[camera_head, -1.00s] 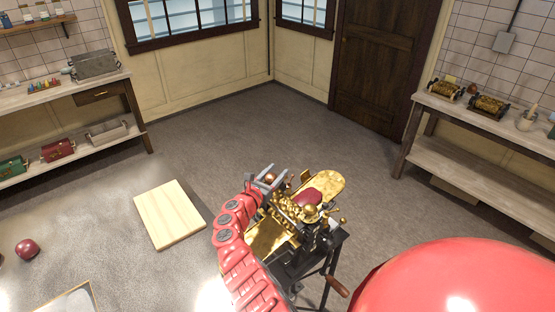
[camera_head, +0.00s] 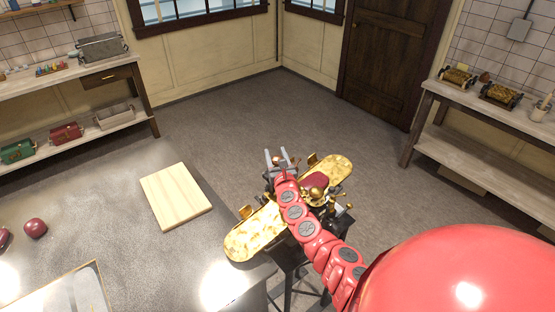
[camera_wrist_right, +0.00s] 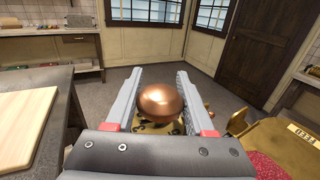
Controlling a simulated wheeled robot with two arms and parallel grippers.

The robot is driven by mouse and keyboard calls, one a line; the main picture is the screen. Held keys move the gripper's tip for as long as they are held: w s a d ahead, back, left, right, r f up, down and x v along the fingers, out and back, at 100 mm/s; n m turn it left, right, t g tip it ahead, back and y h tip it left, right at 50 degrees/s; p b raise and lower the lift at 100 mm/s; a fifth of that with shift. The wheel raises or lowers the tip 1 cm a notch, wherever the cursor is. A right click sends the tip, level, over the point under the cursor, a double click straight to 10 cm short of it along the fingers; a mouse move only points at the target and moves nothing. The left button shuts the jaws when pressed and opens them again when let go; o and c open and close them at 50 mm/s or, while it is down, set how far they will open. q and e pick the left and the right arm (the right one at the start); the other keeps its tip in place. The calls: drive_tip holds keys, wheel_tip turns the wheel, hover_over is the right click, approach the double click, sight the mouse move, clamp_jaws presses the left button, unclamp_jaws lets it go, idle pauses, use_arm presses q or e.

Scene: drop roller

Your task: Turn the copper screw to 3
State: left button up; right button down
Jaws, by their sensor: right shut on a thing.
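The copper screw shows as a round, shiny copper knob (camera_wrist_right: 161,103) between the two grey fingers of my right gripper in the right wrist view. My right gripper (camera_wrist_right: 160,95) is shut on it. In the head view my right gripper (camera_head: 280,158) is at the far side of the brass machine (camera_head: 257,230), and its red arm crosses over the machine's middle. The knob is hard to make out there. A brass part with small digits (camera_wrist_right: 300,134) is at the right in the wrist view; I cannot read them surely. My left gripper is not in view.
A grey worktop (camera_head: 110,235) with a wooden board (camera_head: 175,196) and dark red balls (camera_head: 35,228) is left of the machine. Shelved benches stand at the far left (camera_head: 65,80) and right (camera_head: 490,150). The floor (camera_head: 270,120) behind the machine is clear.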

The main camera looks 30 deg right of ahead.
drive_tip(key=shift+a+f+n+t+y+b, duration=0.1)
drive_tip(key=shift+f+n+t+y+b, duration=0.1)
drive_tip(key=shift+n+t+y+b, duration=0.3)
drive_tip(key=c, duration=0.6)
unclamp_jaws()
drive_tip(key=o, duration=0.3)
drive_tip(key=shift+w, duration=0.15)
drive_tip(key=shift+r, duration=0.1)
drive_tip(key=shift+s+a+r+p, duration=0.1)
drive_tip(key=shift+s+p, duration=0.45)
drive_tip(key=p+v, duration=0.1)
drive_tip(key=v, duration=0.4)
drive_tip(key=shift+s, duration=0.15)
drive_tip(key=shift+s+a, duration=0.25)
drive_tip(key=shift+s, duration=0.3)
